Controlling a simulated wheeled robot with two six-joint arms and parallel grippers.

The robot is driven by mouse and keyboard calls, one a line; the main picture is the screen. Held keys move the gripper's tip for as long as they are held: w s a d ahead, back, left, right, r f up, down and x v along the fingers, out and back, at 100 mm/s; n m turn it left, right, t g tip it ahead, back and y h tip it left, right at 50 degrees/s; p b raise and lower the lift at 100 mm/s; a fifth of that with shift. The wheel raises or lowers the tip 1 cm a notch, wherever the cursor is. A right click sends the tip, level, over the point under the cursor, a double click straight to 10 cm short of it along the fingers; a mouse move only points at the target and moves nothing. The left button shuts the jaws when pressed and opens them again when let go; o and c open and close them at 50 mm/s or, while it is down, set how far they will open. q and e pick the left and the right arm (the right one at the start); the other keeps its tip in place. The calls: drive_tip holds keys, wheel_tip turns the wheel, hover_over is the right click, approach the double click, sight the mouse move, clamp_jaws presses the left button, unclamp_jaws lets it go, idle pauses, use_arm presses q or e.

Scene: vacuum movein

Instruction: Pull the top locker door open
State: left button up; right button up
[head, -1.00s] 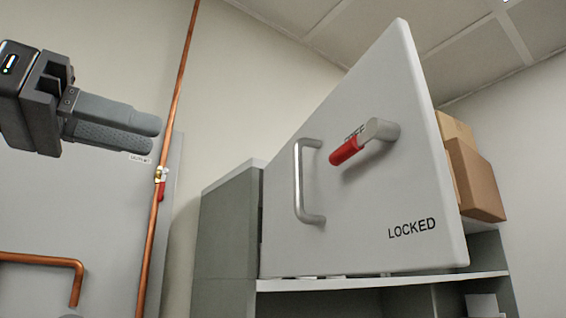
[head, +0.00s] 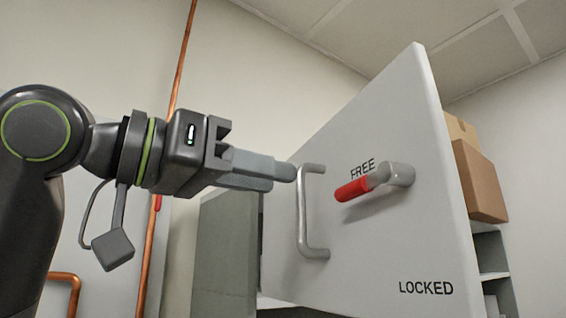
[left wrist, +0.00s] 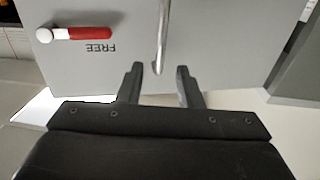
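The grey locker door (head: 385,245) fills the right half of the head view, at a slant, its tall right edge nearest. Its silver pull handle (head: 301,212) is upright on the door's left part. A lever with a red grip (head: 352,189) points left, beside the word FREE; LOCKED is printed lower. My left gripper (head: 292,173) reaches the handle's upper part from the left. In the left wrist view the fingers of my left gripper (left wrist: 160,69) are apart, with the handle bar (left wrist: 163,35) between their tips and no clear contact. My right gripper is out of view.
The locker's grey side (head: 225,245) stands behind the door's left edge. Cardboard boxes (head: 480,182) sit behind its right edge, above shelves (head: 493,262). A copper pipe (head: 180,75) runs up the wall behind my left arm.

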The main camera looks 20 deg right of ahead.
sight(301, 216)
use_arm(q)
drive_tip(key=shift+p+x, duration=0.4)
drive_tip(key=shift+x, duration=1.2)
drive_tip(key=shift+a, duration=0.1)
clamp_jaws()
